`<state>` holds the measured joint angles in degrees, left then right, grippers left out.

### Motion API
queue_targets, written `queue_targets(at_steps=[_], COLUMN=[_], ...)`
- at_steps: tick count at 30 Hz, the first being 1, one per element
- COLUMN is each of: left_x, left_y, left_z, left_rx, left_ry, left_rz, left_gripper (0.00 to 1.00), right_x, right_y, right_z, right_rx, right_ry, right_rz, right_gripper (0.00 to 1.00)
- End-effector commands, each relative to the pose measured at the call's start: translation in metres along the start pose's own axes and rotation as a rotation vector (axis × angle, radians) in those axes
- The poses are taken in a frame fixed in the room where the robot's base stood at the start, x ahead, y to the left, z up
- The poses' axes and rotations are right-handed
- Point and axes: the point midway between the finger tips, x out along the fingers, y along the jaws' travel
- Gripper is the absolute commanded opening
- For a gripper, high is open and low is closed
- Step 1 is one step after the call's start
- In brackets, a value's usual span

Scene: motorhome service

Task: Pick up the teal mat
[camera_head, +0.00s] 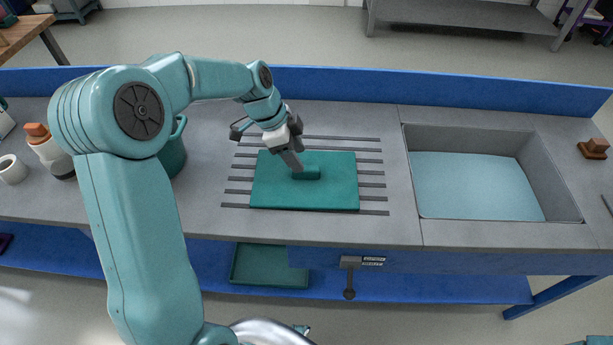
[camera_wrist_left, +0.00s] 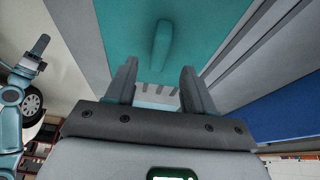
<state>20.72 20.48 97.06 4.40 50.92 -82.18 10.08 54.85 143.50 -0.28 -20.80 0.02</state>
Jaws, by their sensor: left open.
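The teal mat (camera_head: 275,190) lies flat over the dark slots of the grey counter, left of the sink. A raised teal grip block (camera_head: 313,173) stands on its middle. In the left wrist view the mat (camera_wrist_left: 125,35) and its block (camera_wrist_left: 160,45) show beyond the fingers. My left gripper (camera_head: 295,165) is just above the mat by the block, and hides part of it in the head view. In the left wrist view its two fingers (camera_wrist_left: 159,85) are apart with nothing between them. My right gripper is not clearly in view.
A sink (camera_head: 480,187) with a pale blue bottom is set in the counter (camera_head: 395,225) at the right. A teal pot (camera_head: 173,155) and a white cup (camera_head: 12,170) stand at the left. A blue ledge (camera_head: 420,88) runs along the back.

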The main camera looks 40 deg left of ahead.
Motion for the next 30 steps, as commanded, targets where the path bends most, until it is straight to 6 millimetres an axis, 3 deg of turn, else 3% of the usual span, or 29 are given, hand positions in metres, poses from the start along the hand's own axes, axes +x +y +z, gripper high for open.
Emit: queue_targets(at_steps=[9,18,19,23,24,30], left_x=[0.046,0.053,0.052,0.052,0.052,0.052], left_y=[0.001,0.000,0.000,0.000,0.000,0.000], left_z=[0.001,0.001,0.001,0.001,0.001,0.001], left_rx=[0.000,0.000,0.000,0.000,0.000,0.000], left_ry=[-0.001,0.000,0.000,0.000,0.000,0.000], left_rz=[0.003,0.000,0.000,0.000,0.000,-0.001], left_gripper=[0.53,0.53,0.47,0.04,0.00,0.00], right_x=[-0.004,-0.004,-0.004,-0.004,-0.004,-0.004], right_y=[-0.002,-0.002,-0.002,-0.002,-0.002,-0.002], right_z=[0.000,0.000,0.000,0.000,0.000,0.000], right_rx=[0.000,0.000,0.000,0.000,0.000,0.000], right_ry=[0.000,0.000,0.000,0.000,0.000,0.000], right_rz=[0.000,0.000,0.000,0.000,0.000,0.000], right_gripper=[0.43,0.43,0.43,0.43,0.43,0.43])
